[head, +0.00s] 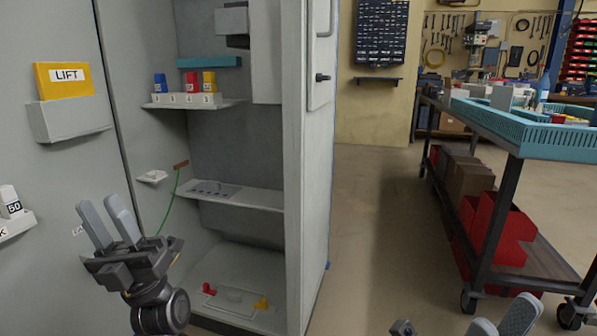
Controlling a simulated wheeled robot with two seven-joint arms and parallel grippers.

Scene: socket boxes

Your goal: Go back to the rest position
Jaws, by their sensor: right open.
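My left gripper (97,203) is at the lower left in the head view, in front of the grey cabinet (308,160). Its two fingers point up and stand a little apart, with nothing between them. My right gripper (503,318) shows only in part at the bottom edge, right of the cabinet and in front of the trolley. Its fingers are apart and I see nothing between them. The rest of it is cut off by the frame.
The cabinet's upper shelf (220,104) holds blue, red and yellow blocks. A yellow LIFT folder (66,80) sits in a holder at left. A trolley (500,134) carries a teal tray. Open floor (375,200) lies between.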

